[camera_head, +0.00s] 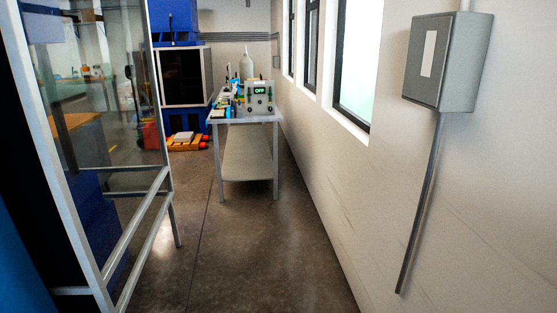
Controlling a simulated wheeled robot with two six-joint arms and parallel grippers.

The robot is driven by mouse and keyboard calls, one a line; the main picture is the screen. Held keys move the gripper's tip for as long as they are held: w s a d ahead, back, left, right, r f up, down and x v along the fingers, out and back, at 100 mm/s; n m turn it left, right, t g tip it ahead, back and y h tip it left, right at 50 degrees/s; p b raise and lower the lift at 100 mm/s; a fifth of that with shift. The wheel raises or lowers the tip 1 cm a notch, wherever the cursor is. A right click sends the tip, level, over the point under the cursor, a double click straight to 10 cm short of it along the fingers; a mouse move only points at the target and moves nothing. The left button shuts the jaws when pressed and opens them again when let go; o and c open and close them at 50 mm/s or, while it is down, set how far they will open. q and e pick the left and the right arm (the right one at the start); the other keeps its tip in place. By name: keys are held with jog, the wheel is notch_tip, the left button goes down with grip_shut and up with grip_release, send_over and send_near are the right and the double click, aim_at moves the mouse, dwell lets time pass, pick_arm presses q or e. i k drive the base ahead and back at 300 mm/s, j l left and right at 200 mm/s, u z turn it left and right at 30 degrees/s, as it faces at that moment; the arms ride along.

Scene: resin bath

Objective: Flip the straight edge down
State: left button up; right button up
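I cannot pick out a straight edge for certain in the head view. A metal table (245,118) stands at the far end of the aisle against the right wall. On it is a grey device with a display reading "OFF" (259,91), with a white bottle (246,66) behind it and several small items to its left, too small to tell apart. Neither of my grippers shows.
A glass-panelled metal frame (145,202) lines the left side. A grey wall box (443,60) with a thin grey pipe (421,205) below it is on the right wall. An orange pallet (184,143) lies at the back. The dark floor (245,245) between is clear.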

aim_at(234, 89)
jog(key=i, duration=3.35)
